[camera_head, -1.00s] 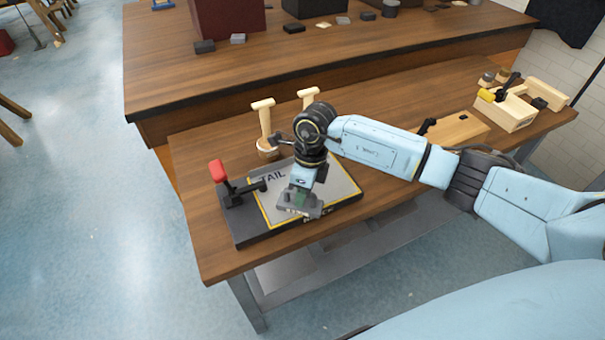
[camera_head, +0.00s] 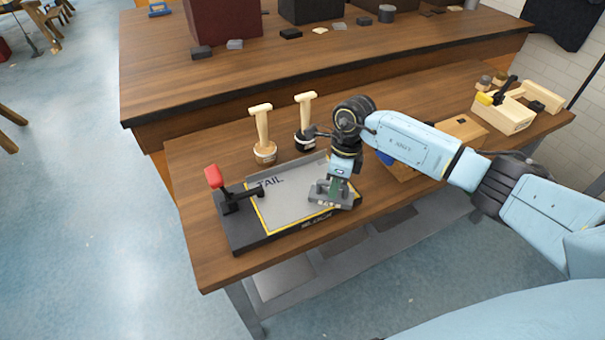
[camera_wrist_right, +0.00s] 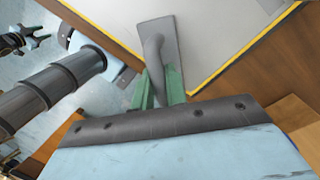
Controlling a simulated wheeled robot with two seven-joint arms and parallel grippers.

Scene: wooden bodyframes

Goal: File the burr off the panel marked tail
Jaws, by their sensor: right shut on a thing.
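The grey panel marked TAIL (camera_head: 290,200) lies on a dark block (camera_head: 270,236) with a yellow border around it. A red-handled clamp (camera_head: 228,190) stands at its left side, its arm reaching over the panel's edge. My right gripper (camera_head: 337,183) is shut on the handle of a flat grey file (camera_head: 325,200), at the panel's right front edge. In the right wrist view the green fingers (camera_wrist_right: 160,88) close around the file's curved handle, and the flat file plate (camera_wrist_right: 168,35) lies over the panel's edge. I cannot make out the burr.
Two wooden-handled tools (camera_head: 262,135) (camera_head: 305,120) stand behind the panel. A wooden box (camera_head: 460,128) is partly behind my right arm. A wooden fixture with a yellow-handled clamp (camera_head: 505,110) stands at the far right. The bench (camera_head: 210,160) is clear left of the tools.

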